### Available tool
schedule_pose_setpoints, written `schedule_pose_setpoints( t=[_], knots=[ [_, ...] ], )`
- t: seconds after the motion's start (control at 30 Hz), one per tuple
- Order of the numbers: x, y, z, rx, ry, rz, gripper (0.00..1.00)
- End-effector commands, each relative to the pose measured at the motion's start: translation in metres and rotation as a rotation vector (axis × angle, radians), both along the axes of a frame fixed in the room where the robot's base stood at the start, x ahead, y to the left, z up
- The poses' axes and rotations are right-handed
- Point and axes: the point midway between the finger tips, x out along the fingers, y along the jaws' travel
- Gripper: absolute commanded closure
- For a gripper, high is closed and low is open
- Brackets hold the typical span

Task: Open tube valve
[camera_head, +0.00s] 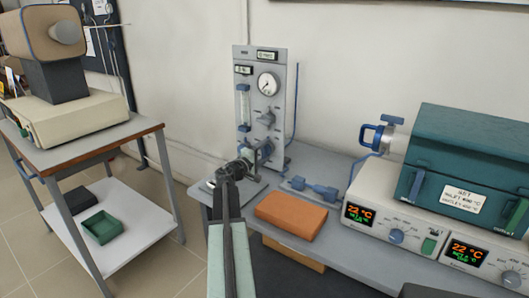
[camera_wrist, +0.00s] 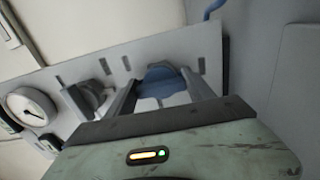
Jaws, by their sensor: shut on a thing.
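A grey gas panel (camera_head: 258,100) stands upright at the back of the bench. It carries a round gauge (camera_head: 267,84), a glass flow tube (camera_head: 243,106), a grey knob (camera_head: 266,117) and a blue knob (camera_head: 266,148) low down. My gripper (camera_head: 247,164) is at the lower part of the panel, at the blue knob. In the wrist view, the fingers of my gripper (camera_wrist: 160,92) are on either side of the blue knob (camera_wrist: 162,76) and shut on it. The grey knob (camera_wrist: 90,98) and the gauge (camera_wrist: 33,110) show to the left there. My gripper partly hides the blue knob.
An orange brick (camera_head: 290,214) and a blue fitting (camera_head: 312,188) lie on the bench (camera_head: 330,162). A separate table (camera_head: 75,150) with a beige device stands at the left.

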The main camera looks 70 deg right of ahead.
Motion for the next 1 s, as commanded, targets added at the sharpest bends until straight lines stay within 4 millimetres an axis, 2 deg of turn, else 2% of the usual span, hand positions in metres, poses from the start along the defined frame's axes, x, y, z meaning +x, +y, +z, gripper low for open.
schedule_pose_setpoints(
  t=[0.3,0.33,0.4,0.77,0.87,1.0],
  knots=[
    [-0.005,0.0,-0.001,0.002,-0.007,-0.011,0.79],
    [-0.005,0.0,-0.001,0.002,-0.007,-0.011,0.3],
    [-0.004,0.0,-0.001,0.002,-0.006,-0.01,0.16],
    [-0.001,0.003,0.0,0.001,-0.002,-0.004,0.16],
    [0.001,0.014,0.0,0.0,-0.002,-0.002,0.16],
    [0.006,0.039,-0.001,0.0,-0.002,-0.003,0.16]
  ],
)
